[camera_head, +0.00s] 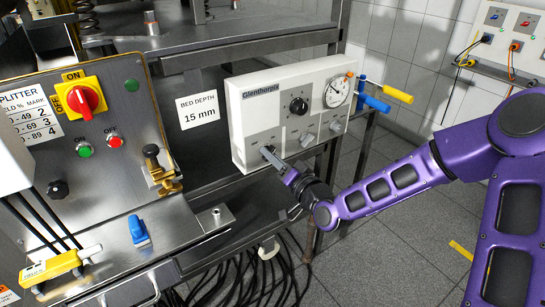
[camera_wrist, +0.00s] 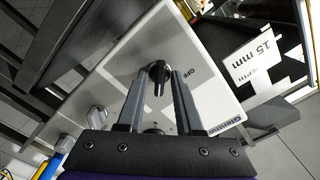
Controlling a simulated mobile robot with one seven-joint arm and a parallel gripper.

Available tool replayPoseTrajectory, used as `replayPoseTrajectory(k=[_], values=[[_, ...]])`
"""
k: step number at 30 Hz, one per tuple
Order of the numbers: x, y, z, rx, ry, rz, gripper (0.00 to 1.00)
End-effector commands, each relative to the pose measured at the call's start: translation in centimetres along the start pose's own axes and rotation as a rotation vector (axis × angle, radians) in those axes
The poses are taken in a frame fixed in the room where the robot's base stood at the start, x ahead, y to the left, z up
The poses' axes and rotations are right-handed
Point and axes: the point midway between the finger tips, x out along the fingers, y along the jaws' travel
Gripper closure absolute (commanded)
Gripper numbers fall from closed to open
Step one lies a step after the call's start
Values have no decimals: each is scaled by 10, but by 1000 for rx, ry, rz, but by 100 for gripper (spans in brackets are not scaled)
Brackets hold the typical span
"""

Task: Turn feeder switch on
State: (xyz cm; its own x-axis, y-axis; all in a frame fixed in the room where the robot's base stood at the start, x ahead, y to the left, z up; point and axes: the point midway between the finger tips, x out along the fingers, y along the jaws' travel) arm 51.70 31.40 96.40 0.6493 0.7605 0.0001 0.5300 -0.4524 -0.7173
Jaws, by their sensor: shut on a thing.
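A white control box (camera_head: 243,112) marked "Glenthorpix" faces me in the head view, with a dark knob, a gauge and small switches along its lower part. My gripper (camera_head: 270,152) is at the box's lower left switch and hides most of it. In the wrist view, a black rotary switch (camera_wrist: 158,77) stands between my two fingertips (camera_wrist: 159,88), with "OFF" printed beside it. The jaws are shut on this switch. Its handle lies roughly in line with my fingers. No label naming it as the feeder switch is readable.
A steel panel (camera_head: 120,110) with a red and yellow switch (camera_head: 83,99) stands at left. Blue and yellow handles (camera_head: 384,92) stick out right of the box. A "BED DEPTH 15 mm" sign (camera_head: 199,109) is left of it. Loose cables hang below; the floor at right is open.

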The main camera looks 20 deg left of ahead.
Motion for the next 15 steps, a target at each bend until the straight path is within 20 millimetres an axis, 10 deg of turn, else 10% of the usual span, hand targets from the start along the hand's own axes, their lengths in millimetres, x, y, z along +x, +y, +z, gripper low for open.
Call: replayPoseTrajectory(k=[9,10,15], values=[[-1,1,2,3,-3,2,100],[-1,1,2,3,-3,2,64],[0,1,1,2,-2,2,55]])
